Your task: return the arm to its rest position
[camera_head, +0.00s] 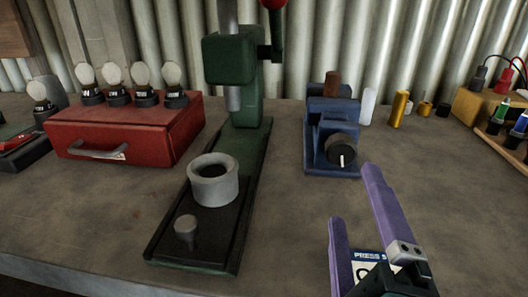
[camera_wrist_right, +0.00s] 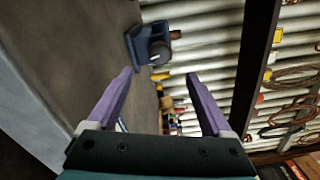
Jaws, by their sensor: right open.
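My right gripper (camera_head: 356,194) comes in from the lower right of the head view. Its two purple fingers are spread apart with nothing held between them. In the right wrist view the open fingers (camera_wrist_right: 159,75) point toward the blue vise-like tool and the corrugated wall, with empty space between the tips. The gripper is in front of the blue tool (camera_head: 330,125) and appears apart from it. My left gripper is not in the frames.
A green press (camera_head: 232,60) with a grey ring (camera_head: 213,182) on its base stands mid-bench. A red box (camera_head: 125,130) with bulbs is left. A yellow cylinder (camera_head: 399,109) and a rack (camera_head: 505,133) are right. The bench front centre-left is clear. A label (camera_head: 372,258) shows behind the fingers.

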